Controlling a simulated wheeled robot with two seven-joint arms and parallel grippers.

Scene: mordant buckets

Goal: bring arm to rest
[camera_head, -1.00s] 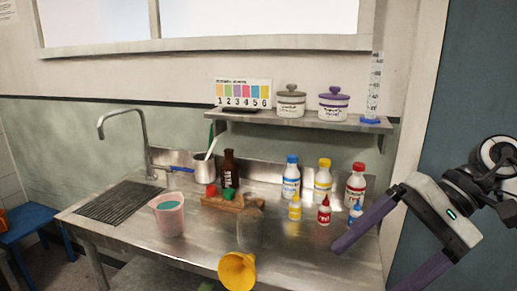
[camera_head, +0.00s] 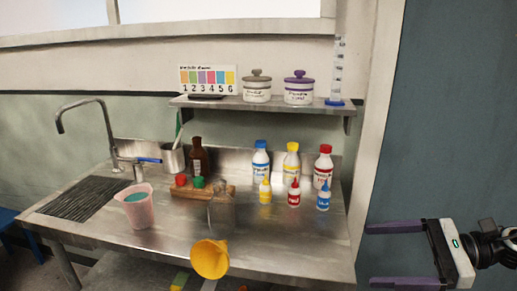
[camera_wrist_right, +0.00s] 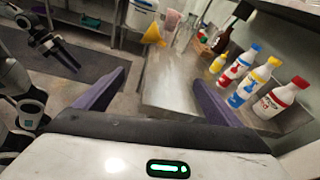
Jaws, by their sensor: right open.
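My right gripper (camera_head: 372,255) is open and empty, at the right of the head view, its purple fingers pointing left beyond the right end of the steel bench (camera_head: 300,240). In the right wrist view (camera_wrist_right: 160,78) its two fingers are spread with nothing held between them. It is apart from the bottles. A dark gripper (camera_wrist_right: 42,38) at the upper left of the right wrist view seems to be my left one, and its jaw opening is unclear. The head view does not show it.
A yellow funnel (camera_head: 210,258) is at the bench's front edge. White bottles with blue (camera_head: 261,160), yellow (camera_head: 291,163) and red (camera_head: 324,168) caps stand behind small dropper bottles. A pink beaker (camera_head: 138,212) stands left. Two lidded jars sit on the shelf (camera_head: 230,104).

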